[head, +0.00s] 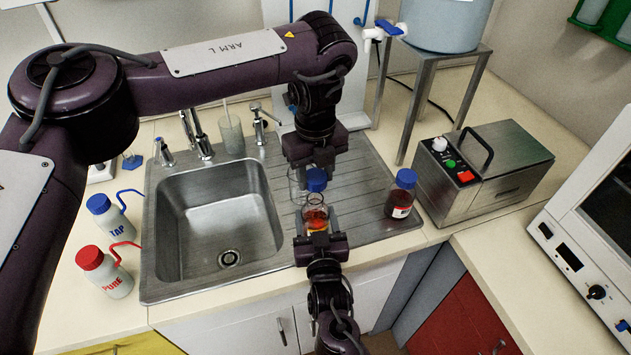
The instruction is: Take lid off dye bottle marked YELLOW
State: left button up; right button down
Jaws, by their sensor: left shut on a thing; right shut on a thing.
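My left gripper (316,165) points down from above and is shut on a blue lid (316,181). Below it stands a small glass dye bottle (315,212) with orange-red contents and a yellow patch low on its front; I cannot read its marking. The lid appears just above the bottle's mouth, with a small gap. My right gripper (319,241) comes from the front edge and is shut on the bottle's lower part, partly hiding it. A second dye bottle (400,196), dark with a blue lid and a red-and-white label, stands to the right on the drainboard.
The steel sink (222,225) lies left of the bottle. A clear glass vessel (296,188) stands behind it, partly hidden. Wash bottles marked TAP (110,219) and PURE (105,272) stand at left. A steel bath (483,168) stands at right. The drainboard's back right is free.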

jog(key=shift+c, duration=1.9)
grip_release()
